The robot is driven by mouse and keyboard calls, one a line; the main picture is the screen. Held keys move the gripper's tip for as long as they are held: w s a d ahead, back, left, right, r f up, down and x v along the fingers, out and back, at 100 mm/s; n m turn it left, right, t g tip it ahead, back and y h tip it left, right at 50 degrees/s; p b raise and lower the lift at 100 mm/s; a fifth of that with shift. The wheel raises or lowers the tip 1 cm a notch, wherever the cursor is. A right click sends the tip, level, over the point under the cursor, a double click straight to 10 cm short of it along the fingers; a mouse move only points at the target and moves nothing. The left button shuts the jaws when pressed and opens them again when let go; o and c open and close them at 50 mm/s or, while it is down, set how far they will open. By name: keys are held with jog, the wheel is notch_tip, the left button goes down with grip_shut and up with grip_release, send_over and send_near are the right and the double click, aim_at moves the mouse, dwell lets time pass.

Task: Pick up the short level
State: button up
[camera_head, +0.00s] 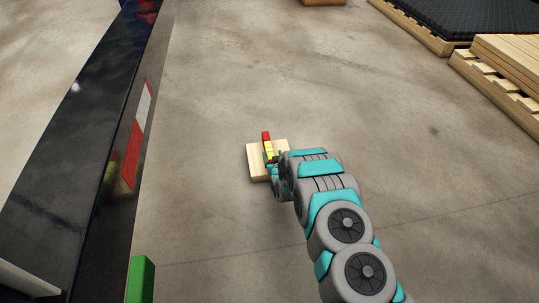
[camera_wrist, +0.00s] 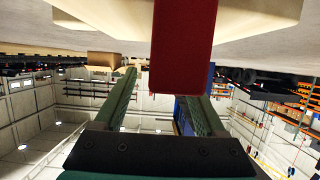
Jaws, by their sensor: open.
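The short level (camera_head: 268,149) is a small bar with a red end and a yellow middle. It lies on a pale wooden block (camera_head: 256,163) on the floor; its near part is hidden by my arm. In the wrist view the level's dark red end (camera_wrist: 183,45) looms close at top centre, in front of the wooden block (camera_wrist: 95,14). My gripper (camera_wrist: 160,98) is open, its green fingers on either side of the picture's middle. The red end overlaps the gap between them and the right fingertip; I cannot tell whether they touch. Nothing is held.
A glossy dark trailer side (camera_head: 75,140) with a red and white strip runs along the left. A green post-like piece (camera_head: 140,281) stands at the lower left. Wooden pallets (camera_head: 500,75) are at the upper right. The concrete floor around the block is clear.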

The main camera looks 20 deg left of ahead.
aim_at(270, 152)
jog(key=shift+w+a+f, duration=0.35)
jog(key=shift+w+a, duration=0.1)
jog(key=shift+a, duration=0.1)
jog(key=shift+x, duration=0.95)
jog(key=shift+w+a+f+b, duration=0.1)
jog(key=shift+w+a+b, duration=0.25)
jog(key=shift+w, duration=0.2)
grip_shut()
